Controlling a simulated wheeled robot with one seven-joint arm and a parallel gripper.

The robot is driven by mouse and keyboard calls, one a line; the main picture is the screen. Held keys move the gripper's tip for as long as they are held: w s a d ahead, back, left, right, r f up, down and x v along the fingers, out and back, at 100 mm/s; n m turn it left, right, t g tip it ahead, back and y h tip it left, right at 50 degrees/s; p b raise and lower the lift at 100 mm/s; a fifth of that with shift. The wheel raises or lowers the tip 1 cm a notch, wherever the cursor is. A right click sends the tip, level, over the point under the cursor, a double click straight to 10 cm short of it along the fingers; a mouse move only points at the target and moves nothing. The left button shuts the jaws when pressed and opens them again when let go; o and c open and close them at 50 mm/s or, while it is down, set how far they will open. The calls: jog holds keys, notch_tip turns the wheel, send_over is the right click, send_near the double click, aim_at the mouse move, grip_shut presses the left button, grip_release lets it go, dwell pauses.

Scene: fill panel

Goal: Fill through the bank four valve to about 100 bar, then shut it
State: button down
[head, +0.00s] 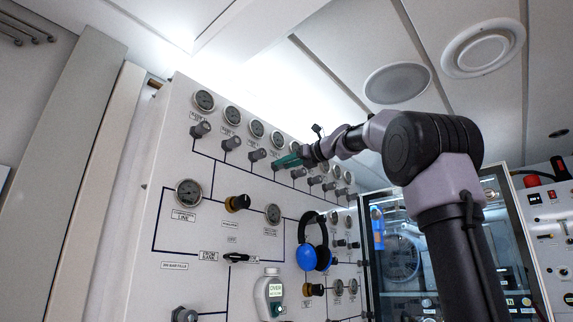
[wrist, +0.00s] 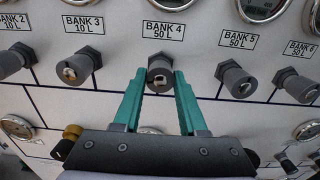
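The bank 4 valve (wrist: 160,72) is a grey knob under the label "BANK 4 50 L" in the wrist view. My gripper (wrist: 160,76) has green fingers, one on each side of this knob, tips level with it. The gap is about as wide as the knob; I cannot tell whether both fingers touch it. In the head view my gripper (head: 288,161) is at the upper valve row, and its fingers hide part of that row. The bank 4 gauge (wrist: 170,4) is cut off at the top edge, so its needle is not readable.
The bank 3 valve (wrist: 75,67) and bank 5 valve (wrist: 236,80) flank the fingers closely. Blue headphones (head: 314,246) hang on the panel below. A glass-fronted cabinet (head: 405,290) stands right.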

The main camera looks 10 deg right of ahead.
jog(key=shift+n, duration=1.1)
jog(key=shift+c, duration=2.4)
grip_release()
jog(key=v, duration=1.1)
